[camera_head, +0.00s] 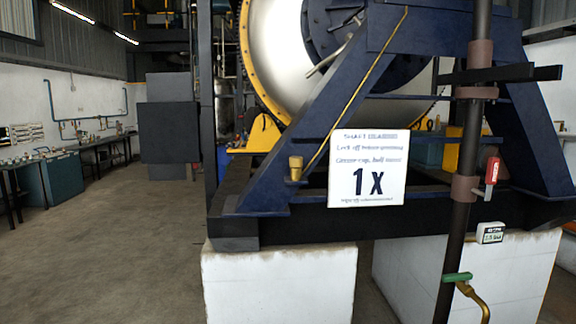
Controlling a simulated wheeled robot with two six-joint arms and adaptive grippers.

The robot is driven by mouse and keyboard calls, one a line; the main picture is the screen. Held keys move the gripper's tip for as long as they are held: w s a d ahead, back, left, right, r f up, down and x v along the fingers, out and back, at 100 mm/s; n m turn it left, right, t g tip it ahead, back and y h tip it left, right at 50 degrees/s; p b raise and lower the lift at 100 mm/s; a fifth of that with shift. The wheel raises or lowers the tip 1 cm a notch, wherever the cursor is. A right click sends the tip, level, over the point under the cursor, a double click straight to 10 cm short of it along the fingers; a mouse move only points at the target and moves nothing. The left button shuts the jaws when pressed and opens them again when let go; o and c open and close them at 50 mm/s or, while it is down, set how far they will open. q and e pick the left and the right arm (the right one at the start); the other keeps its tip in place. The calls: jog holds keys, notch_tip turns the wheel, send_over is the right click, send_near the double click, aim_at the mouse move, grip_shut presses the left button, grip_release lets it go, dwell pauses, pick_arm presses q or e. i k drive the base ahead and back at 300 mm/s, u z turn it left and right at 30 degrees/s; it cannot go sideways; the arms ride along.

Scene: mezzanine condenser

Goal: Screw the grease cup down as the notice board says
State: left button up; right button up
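The grease cup (295,168) is a small brass-coloured cylinder on the lower left part of the blue steel frame (250,190). A thin yellow line runs from near it up along the slanted beam. The white notice board (367,168) hangs just right of the cup. It is headed "SHAFT BEARING" and shows a large "1 X". Its small print is blurred; one line seems to say "Lock off before greasing" and another "Grease cup, half turns". Neither of my grippers shows in this view.
A dark vertical pipe (459,225) stands at the right, with a red-handled part (491,171), a small labelled box (491,232) and a green-handled brass valve (467,284). White plinths (280,285) carry the frame. Open floor (120,250) lies left; benches line the far wall.

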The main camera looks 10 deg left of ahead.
aim_at(295, 161)
jog(key=z, duration=0.65)
jog(key=i, duration=0.3)
jog(key=z, duration=0.7)
jog(key=i, duration=1.2)
jog(key=u, duration=0.8)
jog(key=i, duration=0.95)
jog(key=u, duration=1)
